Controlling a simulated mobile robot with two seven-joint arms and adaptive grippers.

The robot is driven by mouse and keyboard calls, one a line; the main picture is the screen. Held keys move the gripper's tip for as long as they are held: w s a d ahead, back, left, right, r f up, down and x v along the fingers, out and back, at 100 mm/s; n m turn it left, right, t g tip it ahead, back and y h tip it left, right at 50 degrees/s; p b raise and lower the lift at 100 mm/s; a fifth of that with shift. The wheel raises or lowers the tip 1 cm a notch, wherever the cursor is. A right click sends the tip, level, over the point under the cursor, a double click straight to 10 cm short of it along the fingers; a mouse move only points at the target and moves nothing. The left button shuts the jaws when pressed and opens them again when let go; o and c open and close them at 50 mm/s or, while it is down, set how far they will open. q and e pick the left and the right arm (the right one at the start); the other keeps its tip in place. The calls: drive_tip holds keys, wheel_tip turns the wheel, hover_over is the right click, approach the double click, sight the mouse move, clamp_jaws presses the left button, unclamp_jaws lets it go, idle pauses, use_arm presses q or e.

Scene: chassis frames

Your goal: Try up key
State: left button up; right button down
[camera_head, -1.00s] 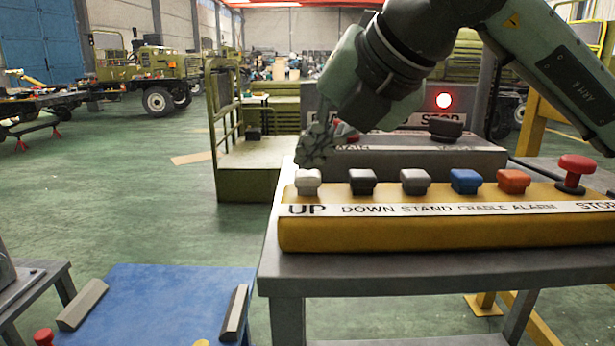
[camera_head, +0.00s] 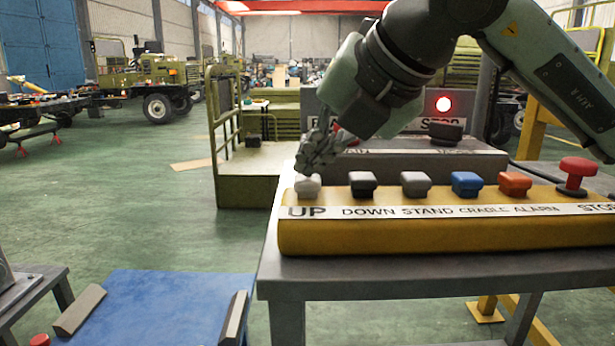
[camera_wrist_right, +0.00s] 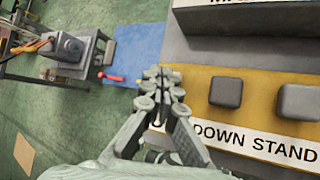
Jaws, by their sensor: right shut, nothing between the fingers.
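The yellow control box (camera_head: 420,236) carries a row of keys above a printed label. The white key (camera_head: 308,187) sits at its left end above the word UP. My right gripper (camera_head: 306,171) is shut and empty, with its fingertips pointing down at the UP key. The tips overlap the key's top in the head view; I cannot tell whether they touch it. In the wrist view the shut fingers (camera_wrist_right: 160,82) lie over the UP end of the yellow box (camera_wrist_right: 200,85) and hide most of the key. My left gripper is not in view.
Right of the UP key stand the black DOWN key (camera_head: 362,184), grey STAND key (camera_head: 415,184), blue CRADLE key (camera_head: 466,184), orange ALARM key (camera_head: 514,184) and red STOP button (camera_head: 577,172). A grey box (camera_head: 420,165) with a lit red lamp (camera_head: 444,104) stands behind.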

sight(311, 179)
drive_tip(key=shift+f+b, duration=0.35)
drive_tip(key=shift+f, duration=0.05)
drive_tip(key=shift+r, duration=0.15)
idle(0.5)
drive_tip(key=shift+r+p, duration=0.4)
drive_tip(key=shift+r, duration=0.55)
drive_tip(key=shift+r, duration=0.1)
drive_tip(key=shift+r+p, duration=1.25)
drive_tip(key=shift+r, duration=1.2)
drive_tip(key=shift+f, duration=0.1)
